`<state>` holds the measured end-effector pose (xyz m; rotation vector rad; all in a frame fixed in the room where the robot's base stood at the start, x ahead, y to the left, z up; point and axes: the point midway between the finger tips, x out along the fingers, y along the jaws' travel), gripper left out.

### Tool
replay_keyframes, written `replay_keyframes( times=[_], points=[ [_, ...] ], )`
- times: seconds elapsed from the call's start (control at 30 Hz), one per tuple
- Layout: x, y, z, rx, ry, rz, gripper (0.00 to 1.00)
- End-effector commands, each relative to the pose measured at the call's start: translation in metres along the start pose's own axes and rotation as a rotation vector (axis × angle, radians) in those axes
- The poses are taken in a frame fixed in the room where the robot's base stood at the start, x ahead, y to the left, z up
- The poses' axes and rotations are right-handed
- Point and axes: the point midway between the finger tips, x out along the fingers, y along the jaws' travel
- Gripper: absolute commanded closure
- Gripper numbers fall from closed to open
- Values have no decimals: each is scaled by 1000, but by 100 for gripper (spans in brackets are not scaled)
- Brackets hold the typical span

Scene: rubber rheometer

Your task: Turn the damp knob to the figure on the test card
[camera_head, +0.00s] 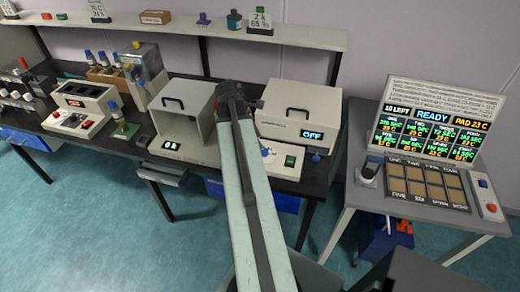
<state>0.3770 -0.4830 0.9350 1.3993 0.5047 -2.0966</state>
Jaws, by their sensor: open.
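My arm reaches up from the bottom of the view, and my gripper (242,100) is at its dark far end, in front of the bench. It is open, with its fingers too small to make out. A blue knob (266,152) sits on the white box unit with the OFF display (312,134), just right of my arm. I cannot read a damp label on it. A white card (260,20) on the shelf shows small figures like "2 k". Another card (98,10) stands on the shelf at the far left. I cannot tell which is the test card.
An open grey box (186,105) stands left of my arm. At right, a table (410,215) holds a READY screen (435,117), a dark-topped knob (368,172) and a pad grid.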

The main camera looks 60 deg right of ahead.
Motion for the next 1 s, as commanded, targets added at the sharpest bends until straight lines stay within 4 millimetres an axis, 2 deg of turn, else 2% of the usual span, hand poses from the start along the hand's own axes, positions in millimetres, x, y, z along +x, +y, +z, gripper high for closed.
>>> replay_keyframes(
  times=[0.03, 0.33, 0.43, 0.67, 0.77, 0.8, 0.87, 1.0],
  points=[
    [12, 0, -3, 1, 0, 0, 49],
    [65, 0, -6, -1, 1, 1, 49],
    [71, 0, -5, -2, 1, 1, 49],
    [68, 0, -3, -3, 1, 2, 49],
    [68, 0, -4, -3, 1, 2, 74],
    [68, 0, -4, -3, 1, 2, 85],
    [68, 0, -4, -3, 1, 2, 100],
    [68, 1, -6, -5, 1, 4, 100]
  ],
)
